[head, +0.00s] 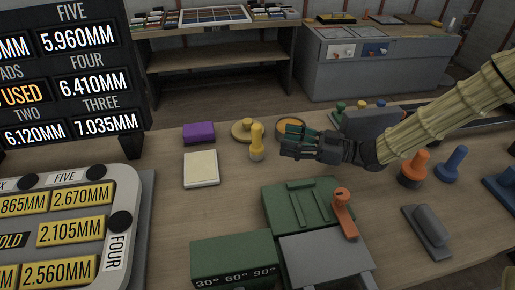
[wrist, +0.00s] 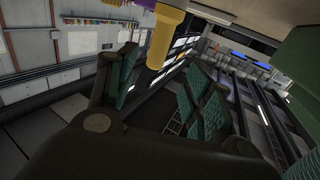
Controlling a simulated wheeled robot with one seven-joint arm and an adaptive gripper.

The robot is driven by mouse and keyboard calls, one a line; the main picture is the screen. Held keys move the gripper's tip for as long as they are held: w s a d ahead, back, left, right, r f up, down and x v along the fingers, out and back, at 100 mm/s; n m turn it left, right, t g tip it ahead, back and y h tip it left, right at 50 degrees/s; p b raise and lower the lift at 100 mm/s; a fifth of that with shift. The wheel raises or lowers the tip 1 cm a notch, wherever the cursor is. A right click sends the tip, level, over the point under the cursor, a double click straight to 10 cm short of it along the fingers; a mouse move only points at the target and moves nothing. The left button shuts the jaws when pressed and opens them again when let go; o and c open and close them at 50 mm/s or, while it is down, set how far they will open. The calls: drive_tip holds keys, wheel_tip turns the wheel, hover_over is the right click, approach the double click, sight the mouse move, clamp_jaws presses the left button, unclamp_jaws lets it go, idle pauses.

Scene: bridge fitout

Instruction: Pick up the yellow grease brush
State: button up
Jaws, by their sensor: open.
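The yellow grease brush (head: 257,142) stands upright on the wooden bench, handle up. My gripper (head: 291,144) is just to its right in the head view, with its fingertips pointing left toward it. A gap shows between them, and the gripper holds nothing. In the wrist view my gripper (wrist: 160,82) is open, its green-padded fingers spread apart. A yellow handle, apparently the brush (wrist: 164,40), shows at the top of that view, beyond and between the fingers.
A dull yellow round piece with a knob (head: 241,131) and an orange-filled round dish (head: 290,126) are close behind. A purple block (head: 199,132) and a cream pad (head: 201,169) lie left. Green boxes (head: 233,258) stand in front; an orange-handled brush (head: 413,168) is right.

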sight(257, 134)
drive_tip(key=shift+p+x, duration=0.65)
drive_tip(key=shift+x, duration=4.4)
drive_tip(key=shift+w+f, duration=0.15)
drive_tip(key=shift+c, duration=0.3)
drive_tip(key=c, duration=1.1)
